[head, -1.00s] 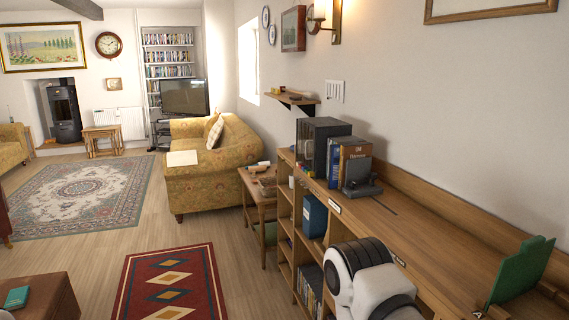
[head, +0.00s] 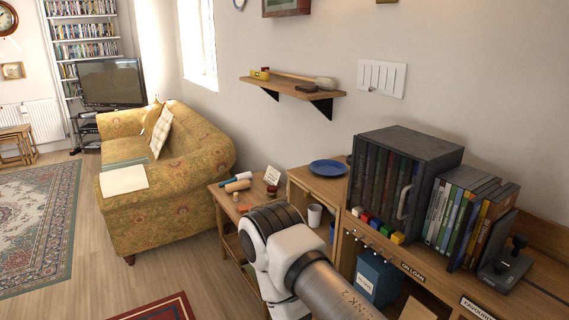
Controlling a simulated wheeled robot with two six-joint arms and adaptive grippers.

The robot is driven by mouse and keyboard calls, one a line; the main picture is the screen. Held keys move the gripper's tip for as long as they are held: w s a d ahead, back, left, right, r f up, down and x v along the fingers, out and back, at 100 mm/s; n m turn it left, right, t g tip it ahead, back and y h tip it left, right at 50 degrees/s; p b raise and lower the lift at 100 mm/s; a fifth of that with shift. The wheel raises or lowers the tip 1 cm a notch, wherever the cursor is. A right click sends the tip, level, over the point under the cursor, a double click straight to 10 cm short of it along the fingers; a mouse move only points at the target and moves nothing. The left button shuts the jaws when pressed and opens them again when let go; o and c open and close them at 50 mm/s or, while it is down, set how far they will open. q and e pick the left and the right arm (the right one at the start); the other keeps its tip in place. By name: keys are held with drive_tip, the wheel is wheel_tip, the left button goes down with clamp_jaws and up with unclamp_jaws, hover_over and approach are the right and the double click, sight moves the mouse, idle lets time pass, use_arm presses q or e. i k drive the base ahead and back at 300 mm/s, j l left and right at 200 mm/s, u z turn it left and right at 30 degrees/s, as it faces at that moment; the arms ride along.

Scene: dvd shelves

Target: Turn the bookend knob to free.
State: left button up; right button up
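The bookend (head: 506,264) is a dark grey bracket on the shelf top at the right, standing against the right end of a row of DVD cases (head: 462,222). Its black knob (head: 518,242) sits on top of the bookend's foot; which way it is set is too small to tell. A dark slot runs in the shelf top to the right of the bookend. My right arm reaches in from the bottom, in front of the shelf unit and left of the bookend. Neither gripper shows in this view.
A dark case with a handle (head: 400,180) stands left of the DVDs. Small coloured blocks (head: 376,225) line the front edge. A blue plate (head: 328,167) lies further left. A wall shelf (head: 290,86) juts out above. The floor (head: 165,255) before the sofa is clear.

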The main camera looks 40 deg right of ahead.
sight(500, 264)
drive_tip(key=i+z, duration=0.4)
drive_tip(key=i+j+z, duration=0.2)
drive_tip(key=z, duration=0.25)
drive_tip(key=i+j+z, duration=0.65)
drive_tip(key=z, duration=0.2)
drive_tip(key=i+j+z, duration=0.2)
drive_tip(key=j+z, duration=0.2)
